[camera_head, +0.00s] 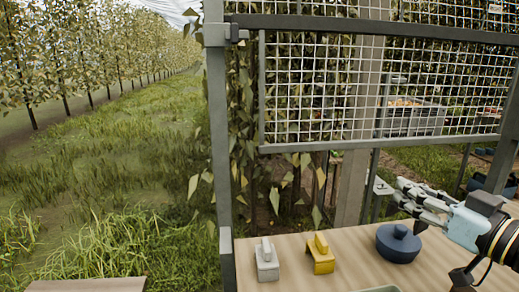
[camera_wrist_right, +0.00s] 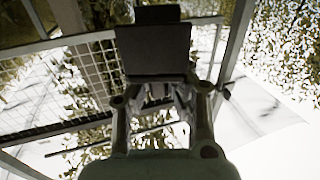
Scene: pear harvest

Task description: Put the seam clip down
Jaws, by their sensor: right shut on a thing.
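My right gripper (camera_head: 398,195) reaches in from the right, above the far right part of the table, with its fingers pointing left. It is shut on a small grey piece (camera_head: 382,187), which I take to be the seam clip. In the right wrist view the held clip (camera_wrist_right: 155,50) is a dark, blocky shape, backlit, between the fingers of the gripper (camera_wrist_right: 160,90). It is held in the air, apart from the table. My left gripper is not in view.
A wire mesh panel (camera_head: 350,90) and post (camera_head: 217,150) stand behind. Bare tabletop shows between the yellow block and pot.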

